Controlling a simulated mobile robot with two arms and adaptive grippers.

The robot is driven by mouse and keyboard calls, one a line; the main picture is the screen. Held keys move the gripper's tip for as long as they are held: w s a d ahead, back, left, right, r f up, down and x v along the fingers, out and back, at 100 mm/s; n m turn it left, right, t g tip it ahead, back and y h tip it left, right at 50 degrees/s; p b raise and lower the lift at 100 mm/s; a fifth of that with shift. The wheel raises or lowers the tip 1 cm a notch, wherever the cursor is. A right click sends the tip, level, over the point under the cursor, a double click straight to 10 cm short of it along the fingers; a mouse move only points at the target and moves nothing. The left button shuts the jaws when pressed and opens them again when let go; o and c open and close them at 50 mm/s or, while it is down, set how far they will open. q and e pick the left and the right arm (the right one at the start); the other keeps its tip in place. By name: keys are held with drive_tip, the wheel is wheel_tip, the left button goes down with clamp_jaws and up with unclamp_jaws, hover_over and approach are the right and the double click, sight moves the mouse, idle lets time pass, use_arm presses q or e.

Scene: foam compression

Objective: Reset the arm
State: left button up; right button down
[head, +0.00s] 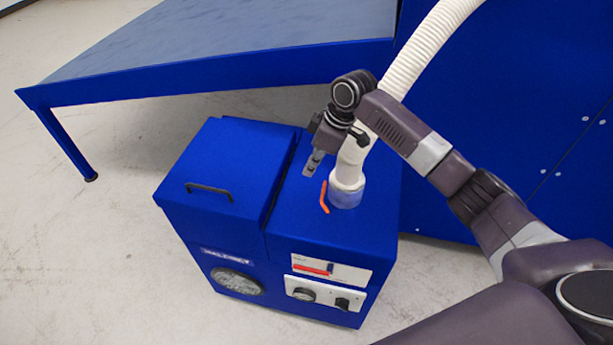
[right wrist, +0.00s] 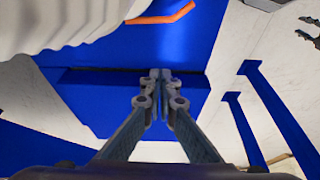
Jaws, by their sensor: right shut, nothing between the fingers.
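My right arm reaches in from the right in the head view. My right gripper (head: 313,164) points down over the top of a blue machine (head: 225,160), just left of the white hose. It is shut and empty; its closed fingers also show in the right wrist view (right wrist: 159,75). An orange lever (head: 324,197) sits beside the hose's foot, just below the fingertips in the picture. The lever also shows at the top of the right wrist view (right wrist: 162,14). My left gripper is in neither view.
A white ribbed hose (head: 425,45) rises from the machine's top, close beside my right gripper and partly behind my arm. A blue table (head: 215,70) stands behind, and a blue cabinet (head: 520,110) stands at the right. The pale floor (head: 90,240) at the left is clear.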

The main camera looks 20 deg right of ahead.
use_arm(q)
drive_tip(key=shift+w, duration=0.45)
